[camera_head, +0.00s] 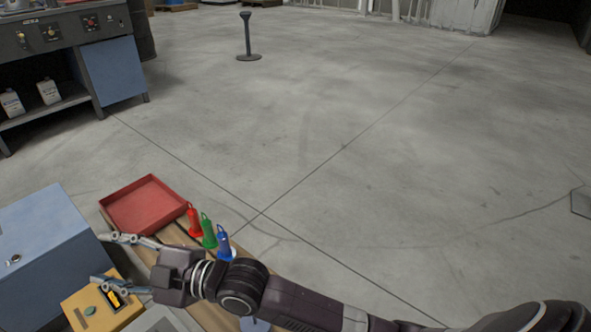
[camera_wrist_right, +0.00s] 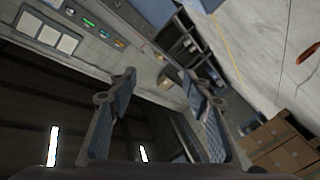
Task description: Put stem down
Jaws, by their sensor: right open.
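Three small hoods with loops on top, red (camera_head: 193,220), green (camera_head: 209,233) and blue (camera_head: 224,244), stand in a row on a wooden slatted surface (camera_head: 172,236). My right gripper (camera_head: 99,259) reaches across this surface from the right, just in front of the hoods. Its fingers point left and are spread wide, with nothing between them. The right wrist view also shows the open, empty fingers (camera_wrist_right: 162,105). I cannot make out which thing is the stem; my right arm hides part of the surface. My left gripper is not in view.
A red tray (camera_head: 145,204) lies behind the gripper. A blue cabinet (camera_head: 42,235) stands at the left, and a yellow box with a display (camera_head: 92,309) is at the front. A dark post (camera_head: 247,38) stands on the open floor, which is mostly clear.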

